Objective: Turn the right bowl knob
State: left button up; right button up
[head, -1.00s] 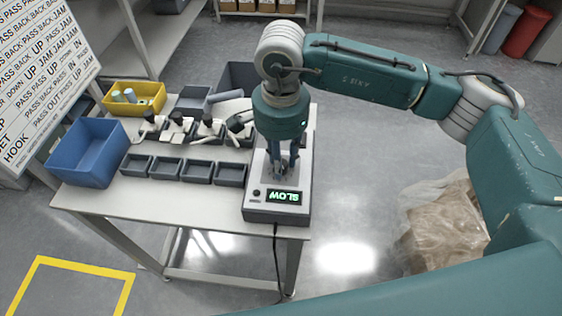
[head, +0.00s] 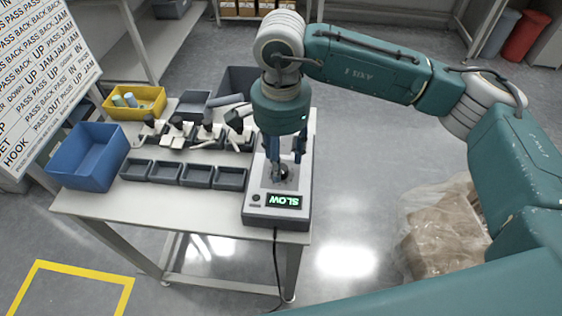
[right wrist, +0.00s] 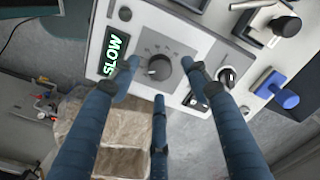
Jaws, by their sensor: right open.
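The control box (head: 300,215) sits at the right end of the white table, its lit display (head: 285,201) reading SLOW upside down. Its dark round knob (head: 286,174) shows between my fingers. In the right wrist view the knob (right wrist: 158,69) has a pale pointer mark and scale ticks around it. My right gripper (head: 286,165) points down over the knob, open. In the wrist view its fingertips (right wrist: 165,66) stand on either side of the knob, and a third finger lies below it. I cannot tell whether any finger touches it. My left gripper is out of view.
A smaller switch knob (right wrist: 226,76) is on the same box. Several dark trays (head: 197,175), a blue bin (head: 90,157) and a yellow bin (head: 135,101) stand to the left. A cable (head: 276,255) hangs from the front. A plastic-wrapped load (head: 440,225) is on the floor at right.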

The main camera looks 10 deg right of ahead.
notch_tip(320, 180, up, 10)
jog(key=shift+f, duration=0.15)
dwell(0.6)
